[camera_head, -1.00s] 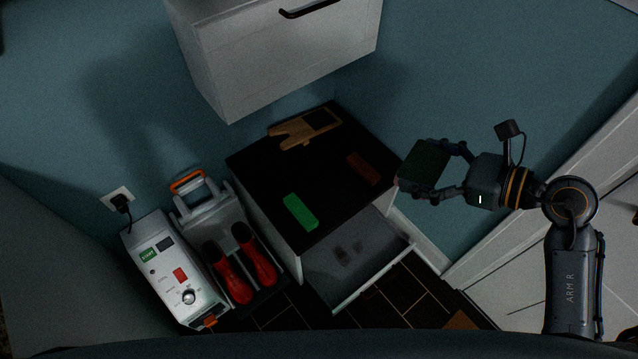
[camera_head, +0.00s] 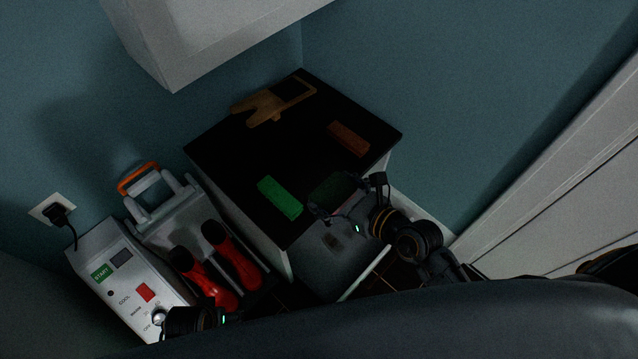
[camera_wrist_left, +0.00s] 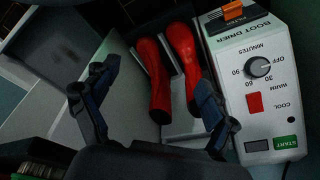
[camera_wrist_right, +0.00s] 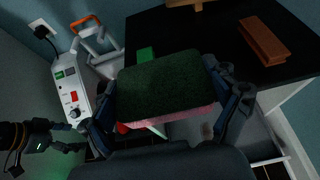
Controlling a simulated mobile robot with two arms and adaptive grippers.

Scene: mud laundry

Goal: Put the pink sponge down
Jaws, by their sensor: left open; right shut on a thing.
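My right gripper (camera_head: 335,205) is shut on the pink sponge (camera_wrist_right: 168,83), a block with a dark green top and a pink lower side. In the head view the sponge (camera_head: 335,188) is dark, seen from its green side, by the front right edge of the black cabinet top (camera_head: 250,150) and partly over the open drawer (camera_head: 335,265). I cannot tell its height above them. My left gripper (camera_wrist_left: 155,112) is open and empty above the boot dryer (camera_wrist_left: 258,65); in the head view it is partly hidden at the bottom.
On the cabinet top lie a green block (camera_head: 280,197), a brown brush-like block (camera_head: 348,139) and a wooden boot jack (camera_head: 270,102). The top's middle is clear. Red boot-shaped pieces (camera_head: 235,255) stand on the dryer. A white wall cabinet (camera_head: 190,35) hangs above; a white door (camera_head: 560,190) is at right.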

